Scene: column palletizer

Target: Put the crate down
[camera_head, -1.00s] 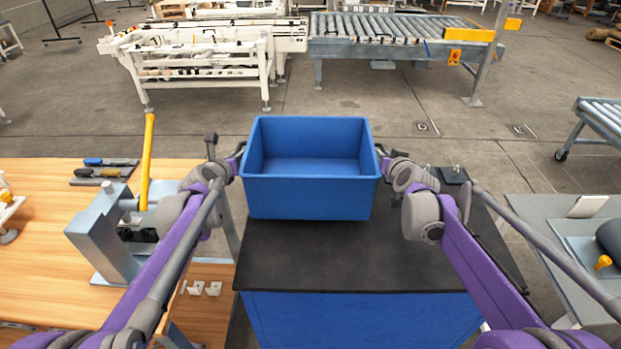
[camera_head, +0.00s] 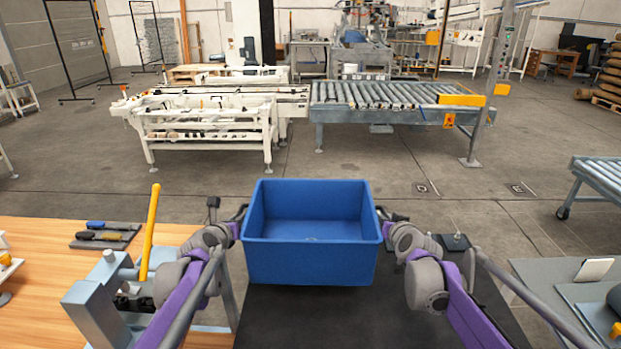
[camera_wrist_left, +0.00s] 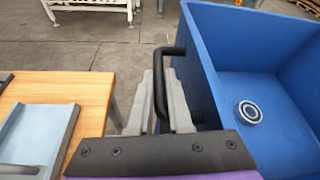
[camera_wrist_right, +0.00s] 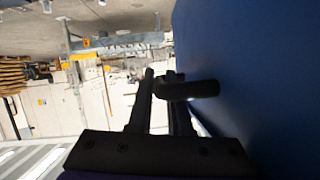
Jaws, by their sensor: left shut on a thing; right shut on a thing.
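A blue open-topped crate (camera_head: 310,262) is level in front of me, above the black top (camera_head: 300,325) of a cabinet. I cannot tell if its bottom touches that top. My left gripper (camera_head: 240,214) is shut on the black handle (camera_wrist_left: 158,90) on the crate's left side. My right gripper (camera_head: 384,214) is shut on the right-side handle, a dark bar (camera_wrist_right: 187,90) in the right wrist view. A ring-shaped metal part (camera_wrist_left: 249,112) lies on the crate floor in the left wrist view.
A wooden bench (camera_head: 50,270) with a grey fixture and yellow lever (camera_head: 150,232) stands at the left. A grey table (camera_head: 555,275) is at the right. Beyond open floor are a white conveyor frame (camera_head: 205,118) and a roller conveyor (camera_head: 375,97).

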